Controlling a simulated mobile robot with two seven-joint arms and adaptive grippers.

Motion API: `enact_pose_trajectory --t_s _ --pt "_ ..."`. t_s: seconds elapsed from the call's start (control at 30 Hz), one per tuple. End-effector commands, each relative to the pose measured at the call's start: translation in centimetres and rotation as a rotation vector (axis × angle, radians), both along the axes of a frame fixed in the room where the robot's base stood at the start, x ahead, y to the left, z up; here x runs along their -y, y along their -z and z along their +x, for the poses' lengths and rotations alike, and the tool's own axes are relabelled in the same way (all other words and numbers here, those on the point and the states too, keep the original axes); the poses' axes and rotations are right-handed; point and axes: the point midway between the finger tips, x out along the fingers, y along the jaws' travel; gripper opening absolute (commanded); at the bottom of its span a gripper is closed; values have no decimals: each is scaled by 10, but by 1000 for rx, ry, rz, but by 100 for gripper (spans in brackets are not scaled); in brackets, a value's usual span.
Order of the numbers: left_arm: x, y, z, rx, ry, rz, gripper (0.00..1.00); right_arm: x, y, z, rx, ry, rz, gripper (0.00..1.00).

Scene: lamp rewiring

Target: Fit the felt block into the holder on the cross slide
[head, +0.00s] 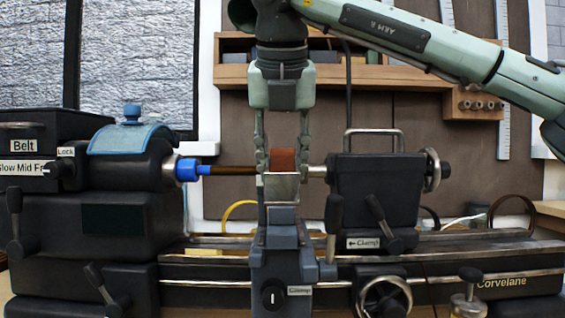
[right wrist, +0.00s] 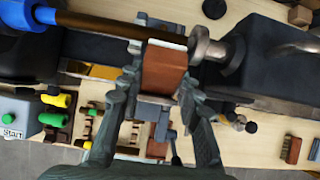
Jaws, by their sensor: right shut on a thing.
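The felt block, reddish brown (head: 283,158), stands upright between the fingers of my right gripper (head: 282,166). The gripper reaches straight down and is shut on the block's two sides. The pale metal holder (head: 282,188) on the grey cross slide (head: 282,258) is directly below, and its front plate hides the block's lower end. In the right wrist view the block (right wrist: 165,68) lies between the fingers (right wrist: 164,72), with a grey plate edge at its near side. I cannot tell how deep the block sits in the holder. My left gripper is not in view.
A brown rod (head: 232,170) runs from the blue chuck (head: 187,169) to the tailstock (head: 375,190), close beside the block. The headstock (head: 128,170) stands at left. Levers and a handwheel (head: 385,297) stick out in front. Bench parts (right wrist: 55,118) lie left in the wrist view.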

Motion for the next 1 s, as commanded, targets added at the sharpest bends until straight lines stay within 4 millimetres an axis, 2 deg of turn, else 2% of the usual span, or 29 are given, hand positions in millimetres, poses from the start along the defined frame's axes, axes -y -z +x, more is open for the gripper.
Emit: enact_pose_trajectory --t_s 0.37,0.4,0.57,0.87,1.0 --pt "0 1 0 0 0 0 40 0 -1 1 5 1 4 0" --pt "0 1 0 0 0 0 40 0 -2 1 6 2 5 39" --pt "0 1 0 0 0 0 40 0 -2 1 6 2 5 58" --pt "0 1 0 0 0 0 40 0 -3 0 7 2 5 58" --pt "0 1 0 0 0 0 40 0 -14 -6 9 1 5 58"
